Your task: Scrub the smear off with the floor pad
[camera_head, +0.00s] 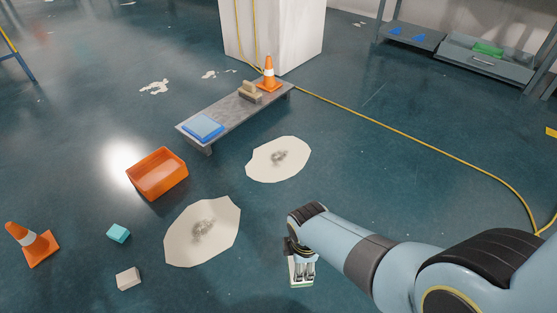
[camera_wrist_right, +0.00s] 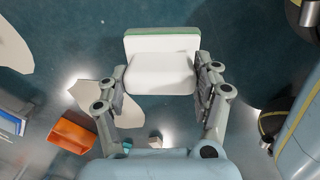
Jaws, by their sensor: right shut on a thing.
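Two pale irregular patches lie on the dark floor, each with a grey smear at its middle: a farther smear (camera_head: 279,157) and a nearer smear (camera_head: 203,229). My right gripper (camera_head: 301,268) is shut on the floor pad, a white block with a green layer; the pad (camera_head: 302,284) is partly hidden by the fingers. In the right wrist view the pad (camera_wrist_right: 160,64) sits between the two fingers of the gripper (camera_wrist_right: 161,80). The gripper is to the right of the nearer smear, apart from it. My left gripper is not in view.
A low grey bench (camera_head: 225,117) holds a blue pad (camera_head: 202,128), a wooden-handled brush (camera_head: 251,92) and a cone (camera_head: 268,73). An orange bin (camera_head: 157,174), a teal block (camera_head: 118,233), a pale block (camera_head: 128,278) and another cone (camera_head: 33,245) stand left. A yellow cable (camera_head: 420,142) crosses the floor.

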